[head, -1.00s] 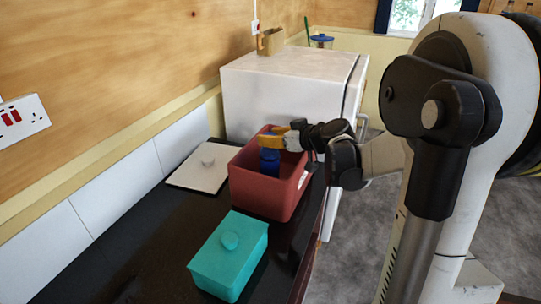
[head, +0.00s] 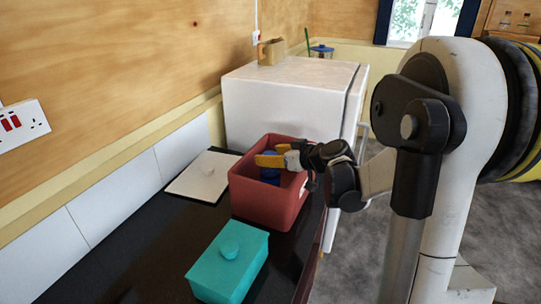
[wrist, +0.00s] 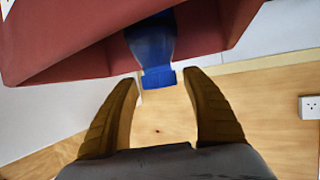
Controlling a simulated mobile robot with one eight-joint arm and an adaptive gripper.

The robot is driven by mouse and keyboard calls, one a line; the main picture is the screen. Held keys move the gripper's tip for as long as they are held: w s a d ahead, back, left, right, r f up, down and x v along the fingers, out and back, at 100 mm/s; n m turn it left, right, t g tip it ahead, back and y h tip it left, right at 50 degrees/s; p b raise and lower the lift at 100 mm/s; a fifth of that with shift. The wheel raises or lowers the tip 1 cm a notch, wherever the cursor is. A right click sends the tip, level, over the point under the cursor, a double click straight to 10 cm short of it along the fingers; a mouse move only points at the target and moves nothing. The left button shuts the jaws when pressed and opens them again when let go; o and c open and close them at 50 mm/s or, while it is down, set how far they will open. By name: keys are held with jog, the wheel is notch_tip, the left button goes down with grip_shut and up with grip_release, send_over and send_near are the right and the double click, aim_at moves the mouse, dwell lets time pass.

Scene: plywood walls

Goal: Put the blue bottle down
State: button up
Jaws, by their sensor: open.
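The blue bottle (head: 270,175) is inside the red box (head: 262,208) on the dark counter, partly hidden by the box wall and my gripper. My gripper (head: 268,159) is over the box opening with its yellow fingers above the bottle. In the wrist view the bottle (wrist: 155,50) lies beyond my open gripper (wrist: 163,92), its narrow end pointing toward the space between the fingertips. The fingers are apart and do not touch it. The red box (wrist: 70,45) surrounds the bottle there.
A teal lidded box (head: 229,262) stands in front of the red box. A white cabinet (head: 285,100) stands behind, with a wooden holder (head: 271,51) on top. The wall runs along the left.

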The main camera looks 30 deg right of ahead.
jog(key=p+v, duration=0.3)
jog(key=v, duration=0.8)
jog(key=shift+s+r, duration=0.15)
jog(key=shift+s, duration=0.1)
jog(key=s+a+f+g, duration=0.1)
jog(key=s+a+g, duration=0.1)
jog(key=a, duration=0.5)
jog(key=s+a+f+g, duration=0.1)
jog(key=s+a+g, duration=0.15)
jog(key=a, duration=0.35)
jog(key=s+a+m+h, duration=0.1)
jog(key=s+a, duration=0.2)
jog(key=s, duration=0.3)
jog(key=s+a+f+m+g+h, duration=0.1)
jog(key=s+a+h, duration=0.1)
jog(key=s+a, duration=0.2)
jog(key=shift+s+a+m, duration=0.25)
jog(key=shift+s+m, duration=0.05)
jog(key=shift+s, duration=0.9)
jog(key=shift+f+g, duration=0.15)
jog(key=shift+g, duration=0.1)
jog(key=shift+f+b, duration=0.75)
jog(key=shift+f, duration=0.05)
